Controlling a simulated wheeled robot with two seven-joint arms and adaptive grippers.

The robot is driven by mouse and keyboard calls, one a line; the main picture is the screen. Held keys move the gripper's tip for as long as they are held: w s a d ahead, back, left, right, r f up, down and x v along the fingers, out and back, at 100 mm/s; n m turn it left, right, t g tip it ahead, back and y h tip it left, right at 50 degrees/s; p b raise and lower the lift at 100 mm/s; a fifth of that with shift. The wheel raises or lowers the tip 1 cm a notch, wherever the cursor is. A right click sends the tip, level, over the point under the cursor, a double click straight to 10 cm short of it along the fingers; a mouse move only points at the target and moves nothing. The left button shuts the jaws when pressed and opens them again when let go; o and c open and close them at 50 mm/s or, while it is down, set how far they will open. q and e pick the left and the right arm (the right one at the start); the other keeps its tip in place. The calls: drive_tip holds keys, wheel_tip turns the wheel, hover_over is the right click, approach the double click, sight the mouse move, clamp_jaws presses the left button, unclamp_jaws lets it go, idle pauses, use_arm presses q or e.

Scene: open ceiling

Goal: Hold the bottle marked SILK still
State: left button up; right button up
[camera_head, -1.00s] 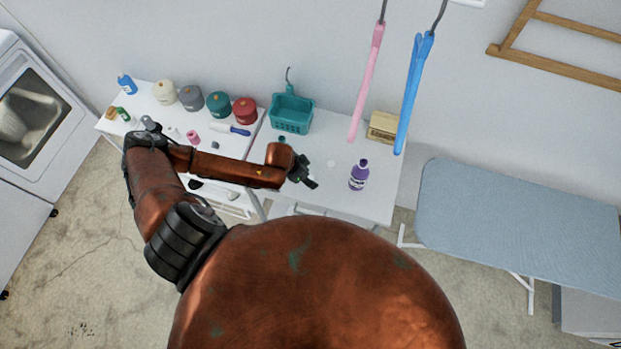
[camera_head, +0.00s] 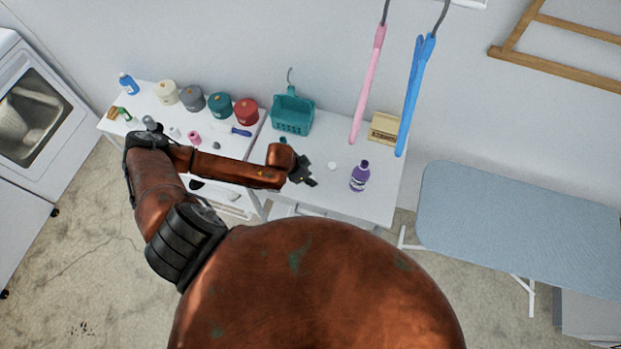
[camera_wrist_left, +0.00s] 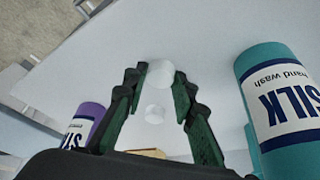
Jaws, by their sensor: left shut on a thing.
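My right gripper is out of view.
A small white disc (camera_head: 332,166) lies on the table (camera_head: 375,208). A teal basket (camera_head: 292,112) and a tan box (camera_head: 384,128) stand at the back. Pink (camera_head: 367,85) and blue (camera_head: 414,95) long things hang above. Several lidded jars stand at left; an ironing board (camera_head: 520,225) is at right.

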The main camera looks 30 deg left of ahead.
use_arm(q)
drive_tip(key=shift+r, duration=0.55)
drive_tip(key=s+a+r+p, duration=0.1)
drive_tip(key=s+r+p, duration=0.3)
drive_tip(key=s+r, duration=0.7)
drive_tip(key=s, duration=0.3)
drive_tip(key=shift+a+r+p, duration=0.2)
drive_tip(key=shift+r+p, duration=0.15)
drive_tip(key=shift+r, duration=0.05)
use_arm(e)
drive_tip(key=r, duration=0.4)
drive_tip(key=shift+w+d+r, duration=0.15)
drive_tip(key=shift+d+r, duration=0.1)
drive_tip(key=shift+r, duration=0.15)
